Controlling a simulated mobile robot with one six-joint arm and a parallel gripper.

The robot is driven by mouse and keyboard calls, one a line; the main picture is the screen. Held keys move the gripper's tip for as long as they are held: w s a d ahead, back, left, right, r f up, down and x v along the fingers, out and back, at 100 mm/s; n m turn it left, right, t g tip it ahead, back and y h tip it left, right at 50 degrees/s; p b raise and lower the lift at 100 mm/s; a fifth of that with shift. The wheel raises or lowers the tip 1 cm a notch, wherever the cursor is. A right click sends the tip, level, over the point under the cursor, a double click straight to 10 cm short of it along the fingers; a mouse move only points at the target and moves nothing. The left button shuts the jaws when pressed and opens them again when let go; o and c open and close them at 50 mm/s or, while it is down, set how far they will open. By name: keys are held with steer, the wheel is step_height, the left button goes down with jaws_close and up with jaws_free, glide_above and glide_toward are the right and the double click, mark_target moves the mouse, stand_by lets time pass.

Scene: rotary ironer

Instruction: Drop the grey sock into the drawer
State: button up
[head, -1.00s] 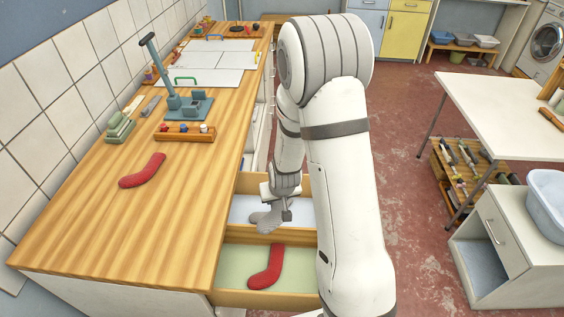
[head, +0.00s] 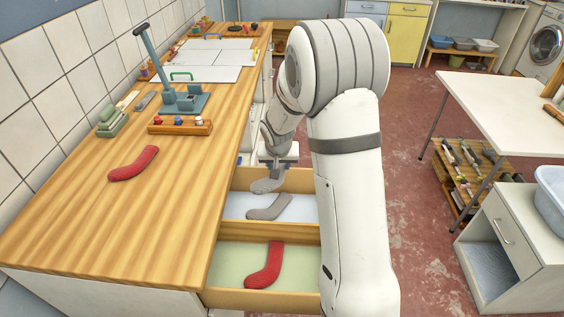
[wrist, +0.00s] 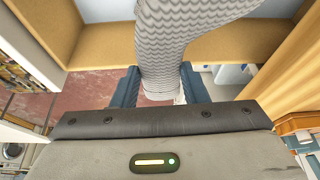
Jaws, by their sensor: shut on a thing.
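A grey ribbed sock (wrist: 175,45) is between my gripper's two blue fingers (wrist: 160,88) in the wrist view. In the head view this held sock (head: 266,186) hangs at the back edge of the open drawer with the pale blue-white floor (head: 238,203). My gripper (head: 277,172) is shut on it, partly hidden by my arm. Another grey sock (head: 270,208) appears to lie on that drawer's floor. The nearer open drawer, with a pale green floor (head: 230,262), holds a red sock (head: 265,266).
A second red sock (head: 133,164) lies on the wooden counter (head: 150,220) left of the drawers. A small tray (head: 180,126) and a blue-grey stand (head: 180,102) are farther back. A white table (head: 500,100) stands at right; red floor lies between.

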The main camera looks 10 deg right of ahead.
step_height(320, 180, down, 2)
steer(key=shift+b, duration=0.35)
steer(key=o, duration=1.1)
steer(key=shift+r, duration=0.1)
steer(key=shift+r, duration=0.2)
steer(key=v, duration=0.7)
steer(key=shift+s+r, duration=0.1)
steer(key=shift+s, duration=0.05)
